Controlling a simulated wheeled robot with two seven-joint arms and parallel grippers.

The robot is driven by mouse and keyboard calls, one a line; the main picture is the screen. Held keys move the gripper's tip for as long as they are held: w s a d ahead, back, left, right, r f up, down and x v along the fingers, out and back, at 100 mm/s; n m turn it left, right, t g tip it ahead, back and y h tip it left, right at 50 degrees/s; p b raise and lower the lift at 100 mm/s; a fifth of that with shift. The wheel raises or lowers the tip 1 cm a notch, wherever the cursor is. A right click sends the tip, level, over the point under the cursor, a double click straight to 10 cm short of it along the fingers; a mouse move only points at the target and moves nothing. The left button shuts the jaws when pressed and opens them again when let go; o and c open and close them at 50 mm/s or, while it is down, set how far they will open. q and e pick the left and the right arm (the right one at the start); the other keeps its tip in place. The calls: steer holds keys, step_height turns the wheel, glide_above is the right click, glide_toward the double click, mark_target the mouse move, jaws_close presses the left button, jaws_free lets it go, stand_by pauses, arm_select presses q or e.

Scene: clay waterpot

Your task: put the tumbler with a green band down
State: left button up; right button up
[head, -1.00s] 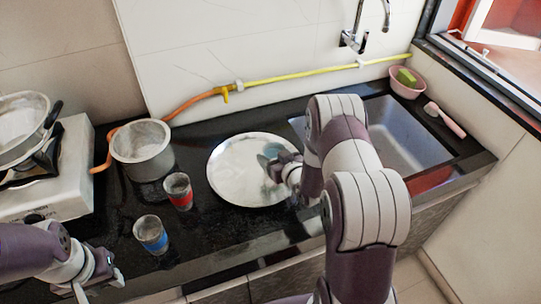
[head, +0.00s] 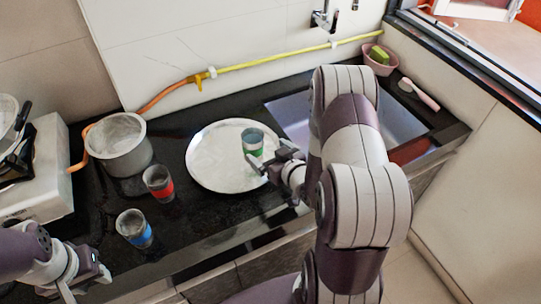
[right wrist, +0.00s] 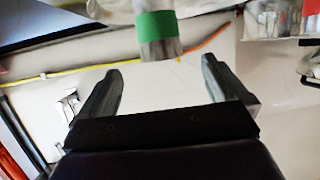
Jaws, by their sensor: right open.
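The tumbler with a green band (head: 252,143) stands upright on the round metal plate (head: 213,168), toward its right side. My right gripper (head: 268,160) is just right of the tumbler, open and apart from it. In the right wrist view the tumbler's green band (right wrist: 157,25) shows beyond the spread fingers (right wrist: 158,85), with nothing between them. My left gripper (head: 85,284) is at the lower left, its fingers apart and empty.
A red-banded tumbler (head: 158,184) and a blue-banded tumbler (head: 134,229) stand left of the plate. A metal pot (head: 118,150) is behind them, near the stove (head: 45,165). The sink (head: 400,125) is at the right. A pink bowl (head: 382,62) stands at the back.

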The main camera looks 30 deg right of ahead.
steer(key=s+a+r+g, duration=0.3)
steer(key=s+a+g, duration=0.1)
steer(key=s+g, duration=0.2)
steer(key=s+a+r+g, duration=0.3)
steer(key=s+a+g, duration=0.2)
steer(key=s, duration=0.3)
steer(key=shift+a+g, duration=0.15)
steer(key=shift+g, duration=0.65)
